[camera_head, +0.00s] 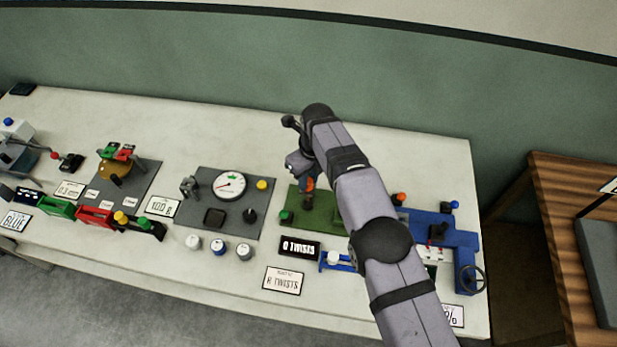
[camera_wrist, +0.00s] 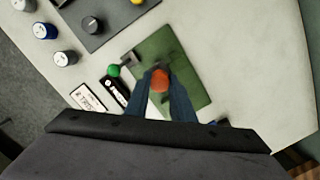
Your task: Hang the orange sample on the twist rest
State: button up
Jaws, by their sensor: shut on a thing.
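My gripper (camera_wrist: 160,88) is shut on the orange sample (camera_wrist: 160,80), whose rounded orange end shows between the dark blue fingers in the wrist view. In the head view a small orange part of the sample (camera_head: 309,184) shows below my gripper (camera_head: 303,172). It is held over the green plate (camera_head: 320,222) of the twist station; how high is hard to tell. The green plate (camera_wrist: 188,90) is behind the fingers in the wrist view. A green knob (camera_wrist: 114,71) and a grey bracket stand at its edge. I cannot make out which part is the twist rest.
A black display (camera_head: 299,247) reads "0 TWISTS", with a card (camera_head: 284,280) in front. Left is a grey panel with a dial gauge (camera_head: 229,185) and several capped spools (camera_head: 219,247). Right is a blue fixture (camera_head: 458,239) with a handwheel. My arm hides part of the table.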

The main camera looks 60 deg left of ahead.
jog(key=o, duration=1.1)
jog(key=shift+r, duration=0.1)
jog(key=shift+d+r+b, duration=0.25)
jog(key=shift+r+b, duration=0.6)
jog(key=shift+r, duration=0.9)
jog(key=shift+d+r+b, duration=0.2)
jog(key=shift+r+b, duration=0.6)
jog(key=shift+r, duration=0.95)
